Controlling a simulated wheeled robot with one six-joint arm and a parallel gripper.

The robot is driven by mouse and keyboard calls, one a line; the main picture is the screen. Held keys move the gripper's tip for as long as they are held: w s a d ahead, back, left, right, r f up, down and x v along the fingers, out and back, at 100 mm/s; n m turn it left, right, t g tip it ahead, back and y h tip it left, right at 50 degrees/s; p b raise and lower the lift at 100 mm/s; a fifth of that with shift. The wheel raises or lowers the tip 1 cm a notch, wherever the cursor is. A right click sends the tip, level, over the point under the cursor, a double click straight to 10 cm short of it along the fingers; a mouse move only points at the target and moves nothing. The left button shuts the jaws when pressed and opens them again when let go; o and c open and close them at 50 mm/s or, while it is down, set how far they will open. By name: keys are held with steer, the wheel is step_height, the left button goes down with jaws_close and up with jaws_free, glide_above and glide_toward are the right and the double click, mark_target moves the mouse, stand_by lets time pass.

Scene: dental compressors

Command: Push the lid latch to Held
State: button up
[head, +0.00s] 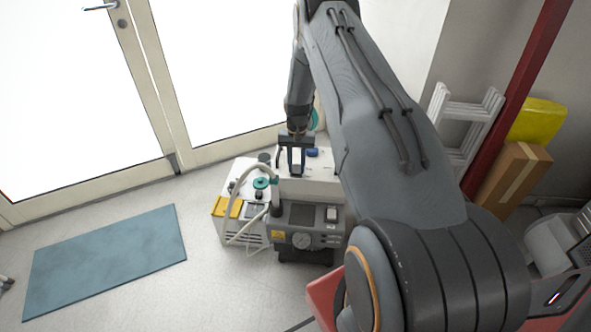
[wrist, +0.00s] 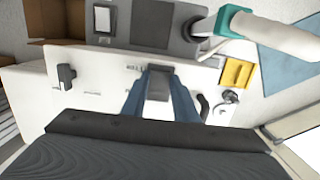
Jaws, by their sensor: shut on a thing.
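A white compressor housing (head: 318,183) stands in the middle of the head view. My gripper (head: 296,172) reaches down onto its top from above. In the wrist view my gripper (wrist: 159,97) has its two blue-grey fingers closed on a small dark grey block, which looks like the lid latch (wrist: 159,84). The block sits on the white lid surface (wrist: 100,82), beside small printed lettering (wrist: 134,67) that is only partly readable. The fingers hide the block's sides, and its exact position along its travel cannot be told.
A black catch (wrist: 66,76) and a round metal fitting (wrist: 230,97) sit on either side. A grey control panel (head: 302,215) lies in front. A blue mat (head: 105,260) lies on open floor.

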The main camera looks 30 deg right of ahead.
mark_target(297, 166)
steer(key=shift+w+d+f+g+y+b, duration=0.2)
steer(key=shift+w+g+y+b, duration=0.3)
steer(key=shift+b, duration=1.3)
steer(key=shift+s+r, duration=0.1)
steer(key=shift+s, duration=0.1)
steer(key=shift+r+g+b, duration=0.15)
steer(key=shift+g+b, duration=0.15)
steer(key=shift+b, duration=0.1)
steer(key=o, duration=1.1)
steer(key=shift+c, duration=0.2)
steer(key=shift+r, duration=0.15)
steer(key=b+v, duration=0.1)
steer(key=v, duration=0.5)
steer(key=shift+w+d+r, duration=0.1)
steer(key=shift+w+r, duration=0.05)
steer(key=shift+r, duration=0.6)
steer(key=shift+r, duration=0.1)
